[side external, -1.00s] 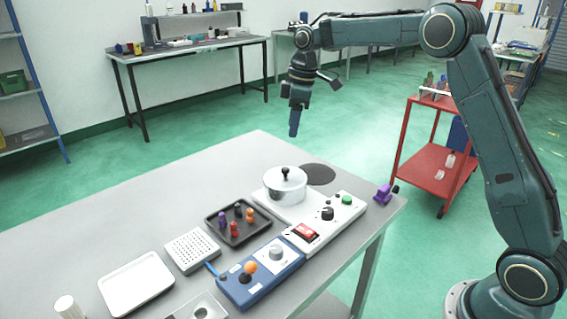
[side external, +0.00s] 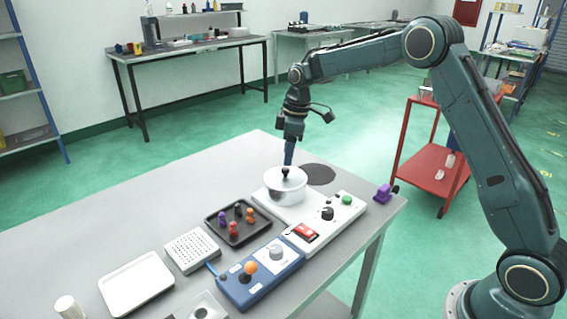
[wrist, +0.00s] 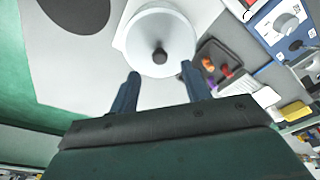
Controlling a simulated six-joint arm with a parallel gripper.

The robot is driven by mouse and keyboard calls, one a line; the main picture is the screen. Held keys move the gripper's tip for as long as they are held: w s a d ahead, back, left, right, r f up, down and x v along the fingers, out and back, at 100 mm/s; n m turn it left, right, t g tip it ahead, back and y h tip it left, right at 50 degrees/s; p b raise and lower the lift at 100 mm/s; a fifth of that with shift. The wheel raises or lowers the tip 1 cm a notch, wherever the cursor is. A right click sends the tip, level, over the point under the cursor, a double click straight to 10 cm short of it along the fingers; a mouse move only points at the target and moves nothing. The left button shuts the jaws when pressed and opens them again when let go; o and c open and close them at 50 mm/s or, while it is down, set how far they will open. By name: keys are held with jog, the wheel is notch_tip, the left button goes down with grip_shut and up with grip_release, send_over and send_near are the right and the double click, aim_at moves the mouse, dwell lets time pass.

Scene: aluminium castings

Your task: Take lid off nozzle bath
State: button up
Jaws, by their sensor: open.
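The nozzle bath is a silvery pot (side external: 286,193) on a white base unit near the table's far right part. Its pale lid (side external: 276,180) is on it, with a black knob (side external: 285,173) on top. In the wrist view the round lid (wrist: 150,25) shows with its dark knob (wrist: 160,56) ahead of and between my fingertips. My gripper (side external: 289,161) points down just above and behind the knob in the side view. The wrist view shows my gripper (wrist: 160,72) open, its two blue fingers apart with nothing between them.
The white unit (side external: 327,226) has a black dial, a green button and a red switch. A dark tray (side external: 238,234) with several coloured pegs stands left of the bath. A dark round patch (side external: 319,174) lies behind it. The table's far left part is clear.

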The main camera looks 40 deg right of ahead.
aim_at(286, 168)
jog(key=shift+w+a+f, duration=0.1)
jog(key=shift+f, duration=1.1)
jog(key=shift+w+a+f, duration=0.1)
jog(key=shift+f, duration=1.1)
grip_shut()
